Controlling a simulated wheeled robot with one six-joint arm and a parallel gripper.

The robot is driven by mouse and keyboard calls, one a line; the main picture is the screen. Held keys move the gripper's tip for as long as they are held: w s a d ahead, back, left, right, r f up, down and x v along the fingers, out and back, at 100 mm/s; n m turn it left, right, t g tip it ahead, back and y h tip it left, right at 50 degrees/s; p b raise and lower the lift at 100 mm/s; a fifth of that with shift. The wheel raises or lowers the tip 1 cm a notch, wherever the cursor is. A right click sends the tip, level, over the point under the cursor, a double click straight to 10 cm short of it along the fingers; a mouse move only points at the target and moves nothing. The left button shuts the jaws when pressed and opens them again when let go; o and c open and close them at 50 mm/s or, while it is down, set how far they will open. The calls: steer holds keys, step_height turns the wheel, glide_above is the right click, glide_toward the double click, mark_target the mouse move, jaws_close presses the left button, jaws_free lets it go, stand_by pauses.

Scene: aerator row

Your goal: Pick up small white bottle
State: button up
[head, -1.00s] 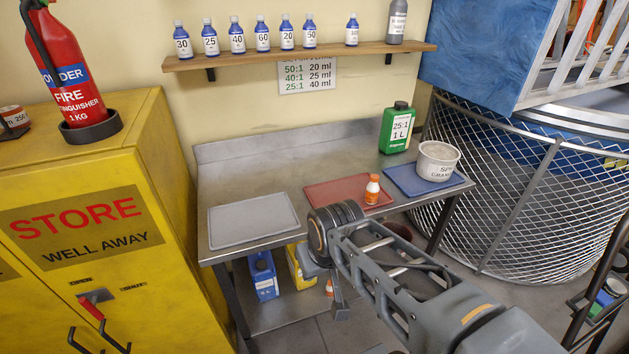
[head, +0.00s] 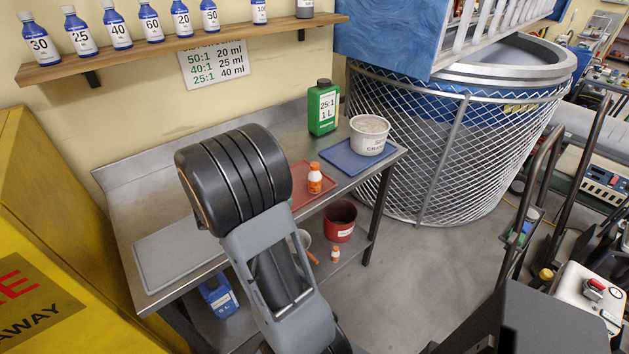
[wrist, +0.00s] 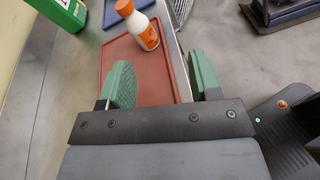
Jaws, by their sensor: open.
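A small white bottle with an orange cap and orange label (head: 315,180) stands on the red tray (head: 300,199) on the metal bench. In the wrist view the bottle (wrist: 146,36) is at the top centre, on the red tray (wrist: 112,58). My gripper (wrist: 158,70) is open, with its two green fingers apart and nothing between them. The bottle lies beyond the fingertips, between their lines and nearer the left finger, not touching either. A second, similar bottle (head: 335,255) stands on the lower shelf. In the head view my arm hides the gripper and part of the bench.
A green jug (head: 323,110) stands behind the red tray. A white tub (head: 369,135) sits on the blue tray (head: 345,161) to the right. A grey tray (head: 175,255) lies at the left. A wooden shelf with several blue bottles (head: 170,38) hangs above.

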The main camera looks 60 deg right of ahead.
mark_target(318, 164)
steer(key=shift+s+d+f+n+t+h+p, duration=0.2)
steer(key=shift+d+n+h+p, duration=0.3)
steer(key=shift+d, duration=2.4)
steer(key=shift+s+d+f+n+t+h+p, duration=0.25)
steer(key=shift+d+n+h, duration=0.5)
steer(key=shift+d, duration=2.2)
steer(key=shift+s+d+f+n+t+h+p, duration=0.2)
steer(key=shift+d+n+h+p, duration=0.45)
steer(key=shift+d, duration=2.25)
steer(key=shift+r, duration=0.1)
steer(key=shift+g, duration=0.35)
jaws_close()
